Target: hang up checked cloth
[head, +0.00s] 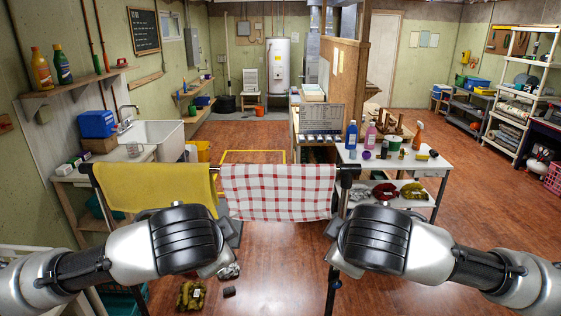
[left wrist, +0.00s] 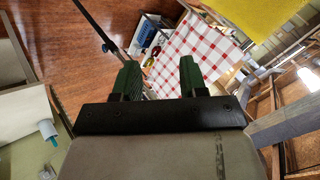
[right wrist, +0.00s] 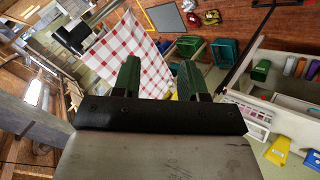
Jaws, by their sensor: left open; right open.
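The checked cloth also shows in the left wrist view (left wrist: 195,55) and the right wrist view (right wrist: 130,55). My left gripper (left wrist: 160,80) is open and empty; the checked cloth shows beyond its fingers. My right gripper (right wrist: 160,80) is open and empty, with the checked cloth beyond it to the left. In the head view both hands are below the bar, one on each side of the checked cloth; their fingers are mostly hidden there.
A white table (head: 440,165) with bottles and cloth bundles stands just right of the bar. A sink (head: 160,137) and wall shelf stand at left. A dark bundle (head: 190,295) lies on the floor below. Open wooden floor extends at right.

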